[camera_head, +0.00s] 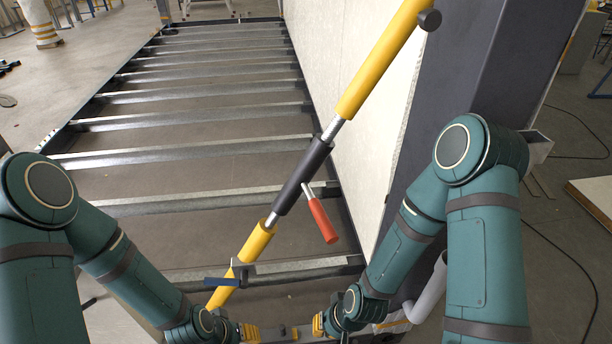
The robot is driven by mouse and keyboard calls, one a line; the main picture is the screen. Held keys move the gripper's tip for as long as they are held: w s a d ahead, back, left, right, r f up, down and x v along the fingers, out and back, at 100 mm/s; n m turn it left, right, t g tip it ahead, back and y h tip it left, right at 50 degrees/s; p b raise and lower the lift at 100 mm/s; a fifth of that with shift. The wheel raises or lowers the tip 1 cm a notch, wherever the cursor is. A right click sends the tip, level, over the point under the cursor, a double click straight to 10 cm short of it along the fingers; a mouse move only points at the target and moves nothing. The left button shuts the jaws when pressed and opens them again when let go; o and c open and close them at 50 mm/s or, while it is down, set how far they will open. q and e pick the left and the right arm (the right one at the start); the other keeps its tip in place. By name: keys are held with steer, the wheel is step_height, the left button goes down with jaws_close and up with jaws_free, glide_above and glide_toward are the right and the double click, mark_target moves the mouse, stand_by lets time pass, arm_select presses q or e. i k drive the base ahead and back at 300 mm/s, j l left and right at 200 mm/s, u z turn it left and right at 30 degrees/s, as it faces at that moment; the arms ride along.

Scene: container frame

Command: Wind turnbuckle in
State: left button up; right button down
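The turnbuckle is a diagonal brace rising from lower left to upper right. Its dark grey middle sleeve (303,178) sits between bare threaded rods. A yellow upper tube (380,62) and a yellow lower tube (257,241) form its ends. A red handle (321,221) sticks out from the sleeve, pointing down and right. My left gripper (251,333) and my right gripper (318,324) are low at the bottom edge, below the red handle and apart from it. Only their yellow finger parts show, small and partly cut off, so their opening is unclear. Neither touches the handle.
A blue lever (222,282) is on the lower tube. A floor frame with several grey crossbars (190,153) extends behind. A pale panel (345,95) and a dark post (480,70) stand right of the turnbuckle, close to my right arm. Space around the red handle's end is clear.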

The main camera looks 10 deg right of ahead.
mark_target(298, 182)
steer(key=k+l+u, duration=0.45)
steer(key=k+l, duration=0.55)
steer(key=l, duration=0.15)
